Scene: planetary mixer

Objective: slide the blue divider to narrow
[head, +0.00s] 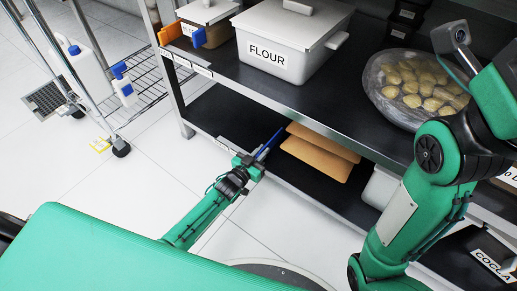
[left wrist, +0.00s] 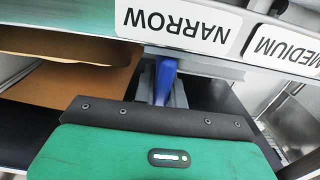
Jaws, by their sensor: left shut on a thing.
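The blue divider (head: 270,142) shows as a thin upright blue strip at the front of the lower shelf, left of the brown boards. In the left wrist view the blue divider (left wrist: 164,82) is between the grey fingers of my left gripper (left wrist: 163,92). My left gripper (head: 247,163) is shut on its front end. A NARROW label (left wrist: 180,22) and a MEDIUM label (left wrist: 288,48) appear upside down on the shelf edge. The divider lines up with the NARROW label's middle to left part. My right gripper cannot be seen; only my right arm shows.
Brown boards (head: 320,152) lie on the lower shelf just right of the divider; they also show in the left wrist view (left wrist: 85,80). The dark shelf left of the divider is bare. A FLOUR bin (head: 285,42) and a bagged bowl (head: 412,85) stand on the shelf above.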

